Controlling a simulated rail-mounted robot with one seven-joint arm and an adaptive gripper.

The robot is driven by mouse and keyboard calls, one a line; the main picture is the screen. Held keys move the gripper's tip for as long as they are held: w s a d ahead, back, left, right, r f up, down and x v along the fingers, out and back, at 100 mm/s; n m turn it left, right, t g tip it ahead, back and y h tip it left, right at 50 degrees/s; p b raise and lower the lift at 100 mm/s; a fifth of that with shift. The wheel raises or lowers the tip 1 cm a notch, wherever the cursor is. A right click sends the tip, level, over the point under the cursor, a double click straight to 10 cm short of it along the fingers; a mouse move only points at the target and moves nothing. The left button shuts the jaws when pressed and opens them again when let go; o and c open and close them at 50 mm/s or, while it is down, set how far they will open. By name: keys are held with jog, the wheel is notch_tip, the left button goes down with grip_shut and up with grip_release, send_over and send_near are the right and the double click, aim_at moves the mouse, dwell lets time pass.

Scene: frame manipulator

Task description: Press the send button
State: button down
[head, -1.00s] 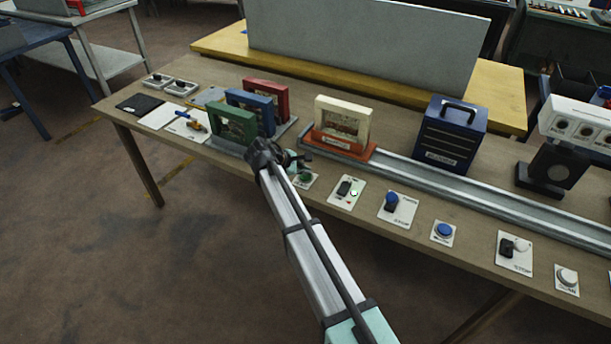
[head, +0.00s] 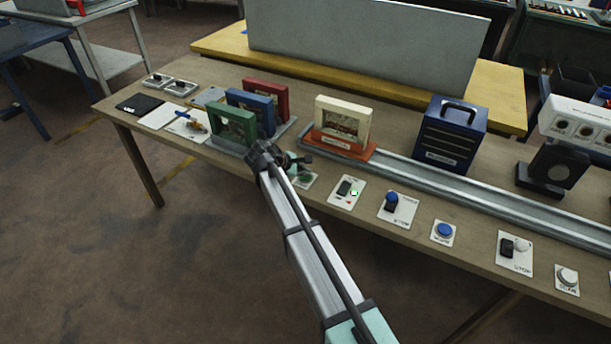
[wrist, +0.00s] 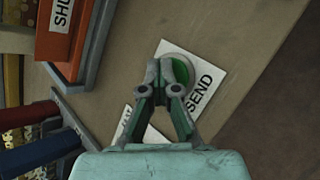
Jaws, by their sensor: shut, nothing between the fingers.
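The send button is a round green button (wrist: 180,66) on a white plate with the printed word SEND (wrist: 200,92) in the wrist view. In the head view the green button (head: 305,178) is partly hidden behind my gripper (head: 302,162). My gripper also shows in the wrist view (wrist: 167,66), with its fingers shut and empty. The fingertips are over the left part of the button and cover some of it. I cannot tell whether they touch it.
Coloured frames (head: 232,126) stand behind my gripper. A cream frame (head: 342,118) sits on an orange carriage at the rail (head: 420,182).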

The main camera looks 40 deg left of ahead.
aim_at(304, 177)
jog(key=shift+r, duration=0.1)
jog(key=shift+r+p, duration=0.55)
jog(key=shift+r, duration=0.15)
jog(key=shift+r, duration=0.15)
jog(key=shift+r+p, duration=1.4)
jog(key=shift+r, duration=1)
